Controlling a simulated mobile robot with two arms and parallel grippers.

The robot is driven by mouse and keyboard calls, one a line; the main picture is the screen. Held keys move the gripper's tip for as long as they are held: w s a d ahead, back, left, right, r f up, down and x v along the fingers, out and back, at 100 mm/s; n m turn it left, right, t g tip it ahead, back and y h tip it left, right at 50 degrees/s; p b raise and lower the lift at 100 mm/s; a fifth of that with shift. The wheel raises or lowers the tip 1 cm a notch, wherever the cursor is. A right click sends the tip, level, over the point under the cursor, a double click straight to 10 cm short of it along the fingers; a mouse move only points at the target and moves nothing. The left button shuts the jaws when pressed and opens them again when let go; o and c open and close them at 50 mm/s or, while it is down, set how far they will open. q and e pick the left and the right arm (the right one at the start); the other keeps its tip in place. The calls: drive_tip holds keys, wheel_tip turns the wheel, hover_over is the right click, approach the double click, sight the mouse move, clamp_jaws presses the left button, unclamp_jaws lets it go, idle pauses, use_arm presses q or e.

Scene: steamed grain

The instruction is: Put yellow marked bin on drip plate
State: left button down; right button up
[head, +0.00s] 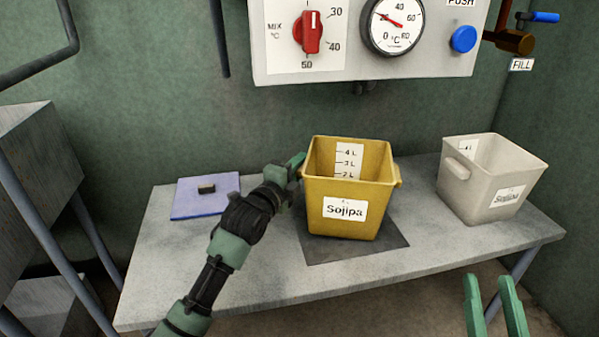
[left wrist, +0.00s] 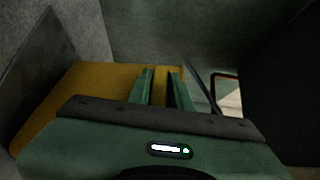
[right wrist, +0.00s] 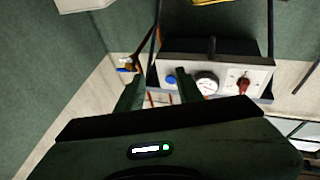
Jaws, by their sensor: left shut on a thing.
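The yellow bin (head: 350,209), labelled "Sojipa", is upright and empty inside as far as I see. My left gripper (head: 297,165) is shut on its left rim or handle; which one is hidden. In the left wrist view the yellow bin (left wrist: 88,82) shows behind the fingers (left wrist: 161,75). The dark square drip plate (head: 355,248) lies on the table below the bin, showing in front and at the sides. I cannot tell whether the bin's base touches it. My right gripper (head: 490,280) is open and empty, in front of the table at lower right.
A white-grey bin (head: 492,180) stands at the table's right. A blue-violet board (head: 190,207) with a small dark block (head: 207,188) lies at the left. The table (head: 180,280) is clear at front left. A control panel (head: 368,62) hangs on the wall behind.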

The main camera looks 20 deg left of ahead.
use_arm(q)
drive_tip(key=shift+f, duration=0.25)
use_arm(e)
drive_tip(key=shift+s+r+t, duration=0.3)
drive_tip(key=shift+r+t, duration=0.1)
drive_tip(key=shift+r, duration=0.3)
use_arm(q)
drive_tip(key=shift+f, duration=0.2)
drive_tip(key=c, duration=1.3)
unclamp_jaws()
